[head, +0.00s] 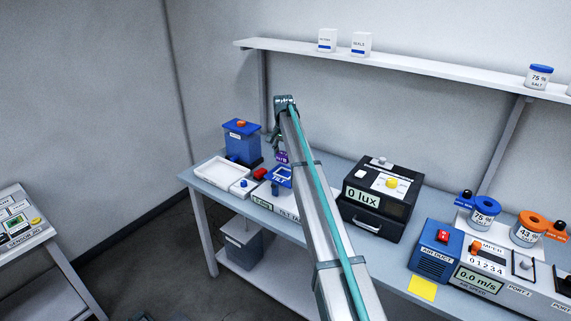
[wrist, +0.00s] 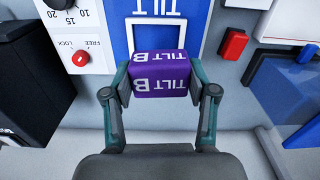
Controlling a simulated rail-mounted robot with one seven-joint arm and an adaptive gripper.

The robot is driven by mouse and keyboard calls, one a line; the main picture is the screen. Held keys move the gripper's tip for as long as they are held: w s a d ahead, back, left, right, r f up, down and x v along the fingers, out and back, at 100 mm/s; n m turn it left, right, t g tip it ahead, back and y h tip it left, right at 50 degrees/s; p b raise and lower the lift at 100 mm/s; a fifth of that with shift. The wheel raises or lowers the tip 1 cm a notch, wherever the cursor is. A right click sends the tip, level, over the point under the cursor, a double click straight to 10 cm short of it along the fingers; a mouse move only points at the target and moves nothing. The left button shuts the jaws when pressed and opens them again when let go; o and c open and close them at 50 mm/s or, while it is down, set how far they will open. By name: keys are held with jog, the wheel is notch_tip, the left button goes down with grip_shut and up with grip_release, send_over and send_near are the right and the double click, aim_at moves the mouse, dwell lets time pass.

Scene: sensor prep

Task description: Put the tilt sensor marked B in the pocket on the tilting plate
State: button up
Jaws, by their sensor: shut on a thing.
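The tilt sensor marked B (wrist: 160,75) is a purple block with white "TILT B" lettering. My gripper (wrist: 160,86) is shut on it, with one finger on each side. The blue tilting plate (wrist: 203,12) carries a white square outline and a "TILT" label, upside down in the wrist view. The sensor overlaps the near part of this outline in that view; I cannot tell its height above the plate. In the head view the sensor (head: 281,157) shows small at my gripper (head: 275,147), just above the blue plate (head: 279,180) in the picture.
A dial panel with a red LOCK/FREE knob (wrist: 80,59) and a red block (wrist: 233,43) flank the plate. A white tray (head: 207,177) and blue container (head: 241,143) stand left. A black lux box (head: 372,213) stands right. A shelf (head: 430,65) runs above.

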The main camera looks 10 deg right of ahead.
jog(key=shift+s+d+m, duration=0.2)
jog(key=shift+m, duration=0.2)
jog(key=shift+f, duration=0.1)
jog(key=b, duration=0.2)
send_over(285, 174)
jog(key=shift+s+a+f, duration=0.1)
jog(key=shift+f, duration=2.25)
jog(key=shift+f, duration=0.75)
dwell(0.5)
jog(key=o, duration=1.3)
jog(key=shift+o, duration=1.2)
jog(key=shift+r, duration=0.1)
